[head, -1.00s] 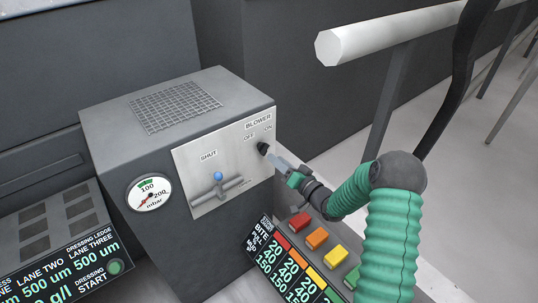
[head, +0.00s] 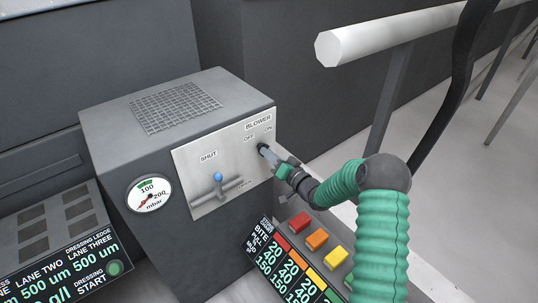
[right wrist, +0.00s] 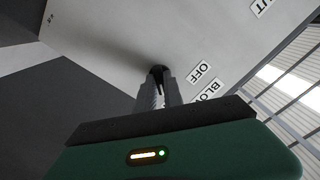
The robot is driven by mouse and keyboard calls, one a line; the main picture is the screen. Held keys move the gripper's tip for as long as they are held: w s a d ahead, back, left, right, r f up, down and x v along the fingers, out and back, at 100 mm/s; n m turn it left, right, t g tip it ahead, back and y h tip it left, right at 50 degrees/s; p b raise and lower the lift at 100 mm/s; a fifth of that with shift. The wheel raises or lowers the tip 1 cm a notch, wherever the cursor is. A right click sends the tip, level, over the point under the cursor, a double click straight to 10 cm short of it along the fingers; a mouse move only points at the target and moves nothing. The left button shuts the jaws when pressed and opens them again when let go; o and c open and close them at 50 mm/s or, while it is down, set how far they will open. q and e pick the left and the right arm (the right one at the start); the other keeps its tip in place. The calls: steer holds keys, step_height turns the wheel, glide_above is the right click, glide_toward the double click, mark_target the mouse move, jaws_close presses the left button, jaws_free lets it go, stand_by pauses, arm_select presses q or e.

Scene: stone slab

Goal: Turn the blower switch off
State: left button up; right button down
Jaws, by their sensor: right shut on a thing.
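The blower switch (right wrist: 157,70) is a small black knob on the pale panel (head: 215,172) of the grey box. It sits below the BLOWER label, with OFF and ON printed above it. My right gripper (head: 265,150) is at the switch, coming from the right. In the right wrist view its fingers (right wrist: 158,85) are closed around the black knob, beside the OFF label (right wrist: 202,72). The fingers hide most of the knob, so I cannot tell which way it points. My left gripper is not in view.
Coloured buttons (head: 317,239) lie below my right arm. A white rail (head: 385,35) is above right.

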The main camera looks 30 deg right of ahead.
steer(key=shift+d+f+n, duration=0.1)
steer(key=shift+f+n, duration=0.05)
steer(key=shift+n, duration=0.25)
steer(key=shift+s+f+n+b, duration=0.1)
steer(key=shift+f+n+b, duration=0.05)
steer(key=shift+n+b, duration=6.25)
steer(key=n+p, duration=0.2)
steer(key=shift+n, duration=0.3)
steer(key=c, duration=1.5)
jaws_free()
steer(key=shift+o, duration=0.2)
steer(key=shift+r, duration=0.2)
